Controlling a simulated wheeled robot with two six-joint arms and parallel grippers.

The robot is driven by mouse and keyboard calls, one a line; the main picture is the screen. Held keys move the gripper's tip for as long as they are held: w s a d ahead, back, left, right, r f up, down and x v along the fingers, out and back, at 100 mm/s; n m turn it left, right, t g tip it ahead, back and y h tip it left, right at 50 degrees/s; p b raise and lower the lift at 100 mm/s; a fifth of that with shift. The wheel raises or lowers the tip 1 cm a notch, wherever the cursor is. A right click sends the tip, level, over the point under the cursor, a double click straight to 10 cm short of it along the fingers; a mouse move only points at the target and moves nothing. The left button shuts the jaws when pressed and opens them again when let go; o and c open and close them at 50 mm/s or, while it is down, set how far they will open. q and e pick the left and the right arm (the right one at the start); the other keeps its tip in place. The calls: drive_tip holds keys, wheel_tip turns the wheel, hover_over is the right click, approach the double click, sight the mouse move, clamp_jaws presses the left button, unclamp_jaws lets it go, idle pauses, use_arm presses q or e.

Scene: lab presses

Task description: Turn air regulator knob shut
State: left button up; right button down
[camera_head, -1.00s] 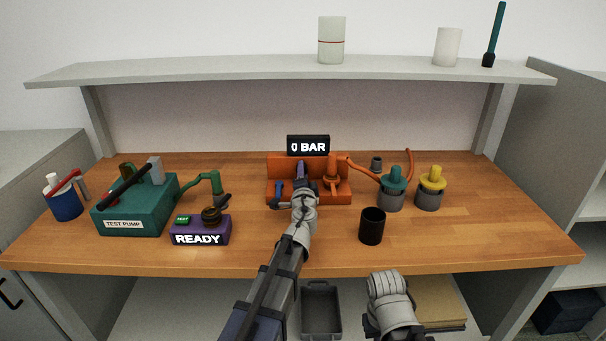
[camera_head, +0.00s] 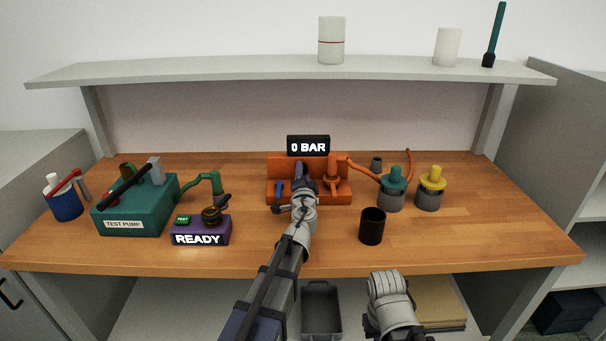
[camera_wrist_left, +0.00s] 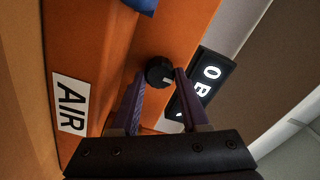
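The orange air regulator panel (camera_head: 342,190) stands at the back middle of the bench, under a black display (camera_head: 308,146) reading "0 BAR". In the left wrist view the round black knob (camera_wrist_left: 160,72) with a pale mark is on the orange panel, near the white "AIR" label (camera_wrist_left: 70,103). My left gripper (camera_wrist_left: 158,76) has its two purple fingers apart, with the knob between or just beyond their tips. I cannot tell whether they touch it. In the head view my left gripper (camera_head: 299,171) is in front of the panel and hides the knob. My right arm is low at the front, its fingers not visible.
A black cup (camera_head: 372,226) stands right of my left arm. Teal-topped (camera_head: 391,190) and yellow-topped (camera_head: 430,188) canisters stand further right. A green test pump (camera_head: 135,208) and a purple "READY" box (camera_head: 201,231) are at left. The front right of the bench is clear.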

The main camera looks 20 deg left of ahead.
use_arm(q)
drive_tip(key=o, duration=0.4)
drive_tip(key=v, duration=0.8)
drive_tip(key=shift+w, duration=0.1)
